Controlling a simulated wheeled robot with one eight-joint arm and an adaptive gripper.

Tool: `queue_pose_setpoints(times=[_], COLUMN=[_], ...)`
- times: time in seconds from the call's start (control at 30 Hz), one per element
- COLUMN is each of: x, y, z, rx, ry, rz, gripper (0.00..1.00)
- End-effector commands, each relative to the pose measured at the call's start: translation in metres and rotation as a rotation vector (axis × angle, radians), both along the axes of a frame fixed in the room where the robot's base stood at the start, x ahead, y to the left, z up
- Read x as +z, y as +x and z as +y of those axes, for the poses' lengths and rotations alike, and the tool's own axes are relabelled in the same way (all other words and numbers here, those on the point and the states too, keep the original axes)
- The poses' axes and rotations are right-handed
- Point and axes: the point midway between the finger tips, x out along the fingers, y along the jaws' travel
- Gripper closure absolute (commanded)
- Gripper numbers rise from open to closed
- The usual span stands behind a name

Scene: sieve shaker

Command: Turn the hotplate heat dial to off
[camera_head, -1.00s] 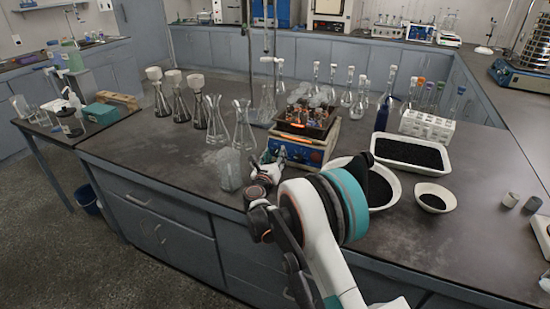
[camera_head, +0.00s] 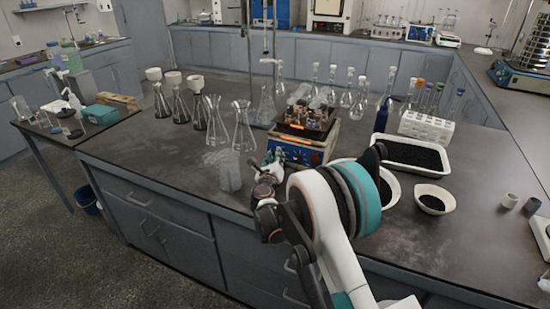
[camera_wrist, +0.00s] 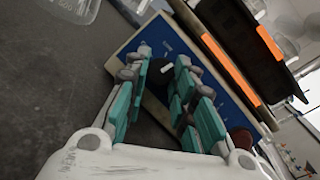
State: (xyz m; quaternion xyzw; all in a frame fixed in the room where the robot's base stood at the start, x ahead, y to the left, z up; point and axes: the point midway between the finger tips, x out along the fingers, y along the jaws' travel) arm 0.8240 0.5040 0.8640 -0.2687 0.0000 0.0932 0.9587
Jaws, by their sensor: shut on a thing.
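The hotplate (camera_head: 305,153) stands near the bench's front edge, with a blue front panel that also fills part of the wrist view (camera_wrist: 133,42). A black dial (camera_wrist: 160,78) with a white mark sits on that panel, between my fingers. My gripper (camera_wrist: 162,78) has its teal-padded fingers on either side of this dial and is shut on it. In the head view my gripper (camera_head: 272,162) reaches the hotplate's front left side; the dial is hidden there. A reddish-brown round part (camera_wrist: 241,139) shows farther along the panel. I cannot read the dial's setting.
A dark tray (camera_wrist: 238,38) with small glassware sits on the hotplate. A clear beaker (camera_head: 230,172) stands close left of my gripper, with conical flasks (camera_head: 244,128) behind. A white tray of black grains (camera_head: 409,164) and a white bowl (camera_head: 433,189) stand right.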

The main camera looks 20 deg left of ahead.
Motion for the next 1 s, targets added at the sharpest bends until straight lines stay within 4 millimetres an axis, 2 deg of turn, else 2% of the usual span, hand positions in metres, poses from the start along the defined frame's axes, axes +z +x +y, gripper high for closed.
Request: queue_pose_setpoints(times=[1.0], x=[0.0105], y=[0.0033], z=[-0.0044], rx=[0.338], ry=[-0.836], rz=[0.069], gripper=[1.0])
